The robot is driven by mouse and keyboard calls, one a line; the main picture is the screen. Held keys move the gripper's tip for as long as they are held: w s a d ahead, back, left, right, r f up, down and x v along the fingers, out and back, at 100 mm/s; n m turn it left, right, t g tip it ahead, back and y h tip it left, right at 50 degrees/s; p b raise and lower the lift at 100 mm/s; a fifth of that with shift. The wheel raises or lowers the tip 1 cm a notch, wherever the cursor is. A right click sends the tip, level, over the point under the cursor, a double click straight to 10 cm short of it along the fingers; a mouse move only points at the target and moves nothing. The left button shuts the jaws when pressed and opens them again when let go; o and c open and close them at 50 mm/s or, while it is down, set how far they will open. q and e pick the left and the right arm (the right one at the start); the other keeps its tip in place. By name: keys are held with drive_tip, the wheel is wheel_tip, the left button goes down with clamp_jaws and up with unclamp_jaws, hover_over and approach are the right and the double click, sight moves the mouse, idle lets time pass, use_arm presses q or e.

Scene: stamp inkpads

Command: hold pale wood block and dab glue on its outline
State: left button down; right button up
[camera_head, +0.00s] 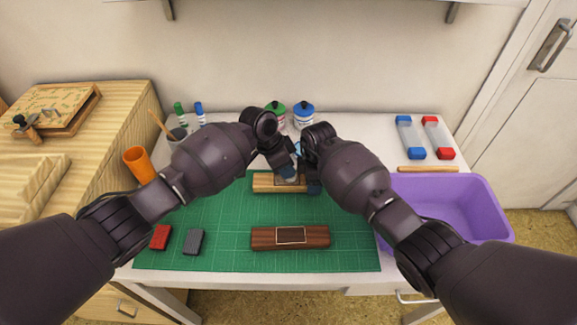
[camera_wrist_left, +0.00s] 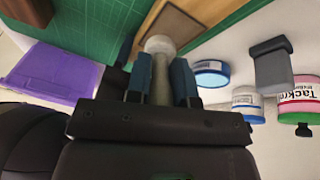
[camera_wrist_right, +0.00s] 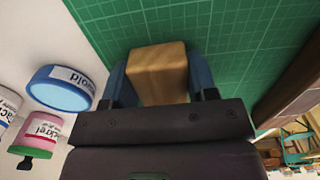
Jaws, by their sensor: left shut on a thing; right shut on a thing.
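The pale wood block (camera_head: 263,184) lies on the green cutting mat (camera_head: 220,215), partly hidden by my grippers in the head view. My right gripper (camera_wrist_right: 160,85) is shut on one end of the block (camera_wrist_right: 158,65). My left gripper (camera_wrist_left: 162,80) is shut on a pale dabber (camera_wrist_left: 160,46) with a rounded white tip. The tip is over or at the block's edge; I cannot tell whether it touches.
A dark wood block (camera_head: 290,238) with an outlined panel lies in front on the mat. Red (camera_head: 160,237) and grey (camera_head: 194,241) pieces lie left. A purple bin (camera_head: 490,220) stands right; a blue-lidded jar (camera_head: 303,115) and a green-topped jar (camera_head: 275,110) stand behind.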

use_arm(q)
drive_tip(key=shift+a+r, duration=0.1)
drive_tip(key=shift+a, duration=0.8)
drive_tip(key=shift+w+d, duration=0.1)
drive_tip(key=shift+d, duration=1.6)
drive_tip(key=shift+a, duration=1.85)
wheel_tip(320, 180, up, 5)
drive_tip(key=shift+a+f, duration=0.15)
drive_tip(key=shift+f, duration=0.75)
drive_tip(key=shift+a+f, duration=0.1)
drive_tip(key=shift+f, duration=0.8)
